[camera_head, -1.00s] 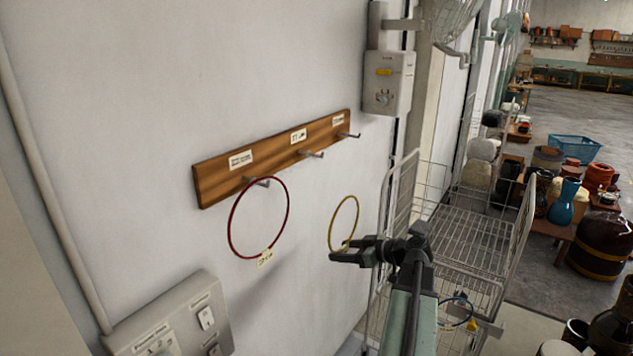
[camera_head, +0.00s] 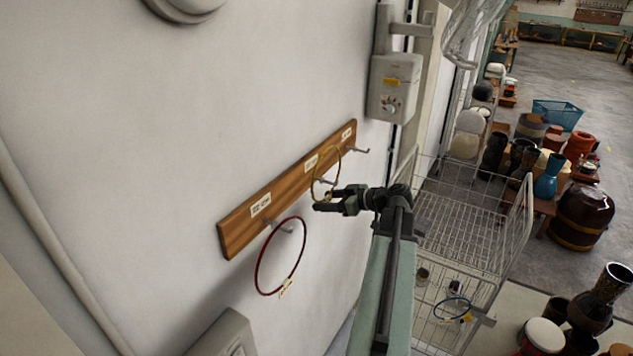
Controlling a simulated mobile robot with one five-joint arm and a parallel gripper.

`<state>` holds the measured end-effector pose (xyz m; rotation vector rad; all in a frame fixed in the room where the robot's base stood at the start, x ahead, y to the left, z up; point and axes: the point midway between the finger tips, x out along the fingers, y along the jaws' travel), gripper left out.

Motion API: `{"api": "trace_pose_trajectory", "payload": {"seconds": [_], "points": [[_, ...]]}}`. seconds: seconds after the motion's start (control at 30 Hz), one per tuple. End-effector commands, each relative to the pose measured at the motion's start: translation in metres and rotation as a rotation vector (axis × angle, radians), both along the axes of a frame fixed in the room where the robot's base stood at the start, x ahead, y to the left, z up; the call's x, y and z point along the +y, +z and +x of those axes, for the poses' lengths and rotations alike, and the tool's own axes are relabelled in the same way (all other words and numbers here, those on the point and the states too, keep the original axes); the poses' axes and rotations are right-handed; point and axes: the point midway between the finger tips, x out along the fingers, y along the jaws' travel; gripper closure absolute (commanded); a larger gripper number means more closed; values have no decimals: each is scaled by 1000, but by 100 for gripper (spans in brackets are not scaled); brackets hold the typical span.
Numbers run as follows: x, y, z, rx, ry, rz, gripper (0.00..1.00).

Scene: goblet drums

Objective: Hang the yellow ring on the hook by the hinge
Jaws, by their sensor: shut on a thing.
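The yellow ring (camera_head: 313,180) is held at its lower edge by my gripper (camera_head: 326,202), which is shut on it. The ring stands upright in front of the wooden rack (camera_head: 240,232). In the picture it overlaps the middle hook (camera_head: 327,182); I cannot tell whether the hook tip is through the ring or behind it. A red ring (camera_head: 258,272) hangs from the left hook (camera_head: 284,227). The right hook (camera_head: 358,150) is bare. Labels sit above the hooks, too small to read, and I cannot make out a hinge.
A grey control box (camera_head: 394,85) is on the wall right of the rack. A wire cart (camera_head: 470,215) stands right of my arm, with a blue ring (camera_head: 452,318) in its lower part. Drums and pots crowd the floor at right. The wall below the rack is mostly clear.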

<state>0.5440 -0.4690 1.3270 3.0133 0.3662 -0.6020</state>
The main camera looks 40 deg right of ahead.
Motion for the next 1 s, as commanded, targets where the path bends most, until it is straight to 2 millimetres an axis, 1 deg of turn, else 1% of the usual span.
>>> {"api": "trace_pose_trajectory", "payload": {"seconds": [0.2, 0.27, 0.5, 0.57, 0.67, 0.7, 0.77, 0.9, 1.0], "points": [[0, -4, 0, -1, 0, 0, 88], [0, -9, 0, -1, 0, 0, 88], [0, -54, 0, -1, 0, 0, 88], [0, -58, 0, -1, 0, 0, 88], [0, -55, 0, -1, 0, 0, 88], [0, -57, 0, -1, 0, 0, 88], [0, -65, 0, -1, 0, 0, 88], [0, -94, 0, 0, 0, 0, 88], [0, -104, 0, -1, -1, 0, 88]]}}
